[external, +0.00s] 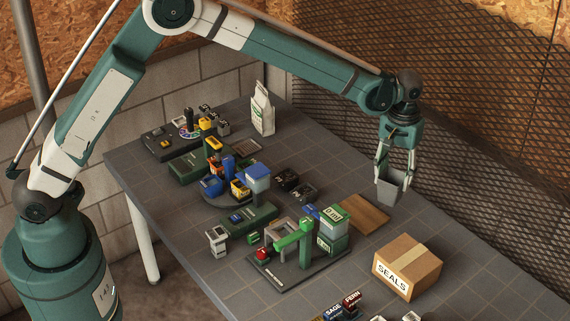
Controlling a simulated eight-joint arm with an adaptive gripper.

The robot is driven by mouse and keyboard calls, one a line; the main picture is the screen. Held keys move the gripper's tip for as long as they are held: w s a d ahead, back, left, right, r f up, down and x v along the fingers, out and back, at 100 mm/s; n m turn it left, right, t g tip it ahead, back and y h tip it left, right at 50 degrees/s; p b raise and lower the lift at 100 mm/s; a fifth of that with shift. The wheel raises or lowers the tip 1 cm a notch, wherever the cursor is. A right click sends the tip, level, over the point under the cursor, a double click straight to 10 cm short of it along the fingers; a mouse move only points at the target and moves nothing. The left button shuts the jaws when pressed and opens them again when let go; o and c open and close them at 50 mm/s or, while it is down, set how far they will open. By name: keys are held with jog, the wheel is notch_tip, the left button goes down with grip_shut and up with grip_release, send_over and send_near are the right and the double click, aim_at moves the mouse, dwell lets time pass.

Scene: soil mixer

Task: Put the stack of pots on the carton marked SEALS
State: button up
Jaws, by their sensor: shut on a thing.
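My gripper (392,176) points down at the right of the external view, its fingers closed on the grey stack of pots (391,189). Only one tapered grey pot shape shows clearly; I cannot count the pots. The stack looks upright. I cannot tell whether its bottom touches the table or hangs just above it. The brown carton marked SEALS (408,267) stands nearer the camera, below and slightly right of my gripper in the picture. Its taped top looks bare, and it is apart from the stack.
Small labelled packs (342,306) sit at the front edge. A mesh wall (470,150) rises behind.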

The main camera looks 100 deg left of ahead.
jog(key=w+d+r+m, duration=0.1)
jog(key=w+d, duration=0.2)
jog(key=d, duration=0.4)
jog(key=w+d+r+m+p, duration=0.1)
jog(key=w+d, duration=0.3)
jog(key=d, duration=0.4)
jog(key=shift+m, duration=0.6)
notch_tip(320, 180, down, 6)
jog(key=shift+f, duration=0.15)
jog(key=shift+a, duration=0.1)
jog(key=shift+f, duration=1.85)
jog(key=shift+f, duration=0.15)
jog(key=o, duration=0.9)
